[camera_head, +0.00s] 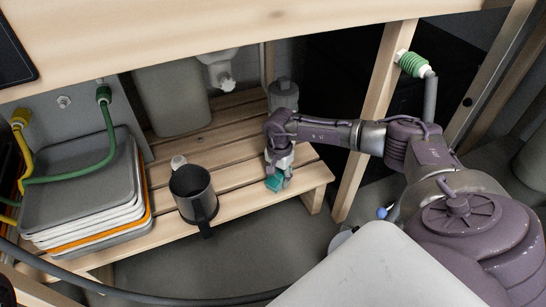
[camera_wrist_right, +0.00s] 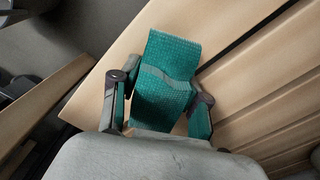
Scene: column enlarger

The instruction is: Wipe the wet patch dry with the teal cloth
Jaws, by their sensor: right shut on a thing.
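The teal cloth (camera_head: 274,184) is at the front right end of the slatted wooden shelf (camera_head: 240,197). In the right wrist view the teal cloth (camera_wrist_right: 166,75) is a folded, ribbed pad standing out between the fingers, over pale slats (camera_wrist_right: 245,125). My right gripper (camera_head: 278,176) points down at the shelf and is shut on the cloth; it also shows in the right wrist view (camera_wrist_right: 160,100). I cannot tell whether the cloth touches the wood. I cannot make out the wet patch in either view. My left gripper is not in view.
A dark metal mug (camera_head: 193,190) stands on the shelf left of the cloth, with a small white item (camera_head: 178,162) behind it. A stack of trays (camera_head: 85,195) stands at the left. A grey cylinder (camera_head: 283,95) is behind my gripper. A wooden post (camera_head: 380,105) rises at the right.

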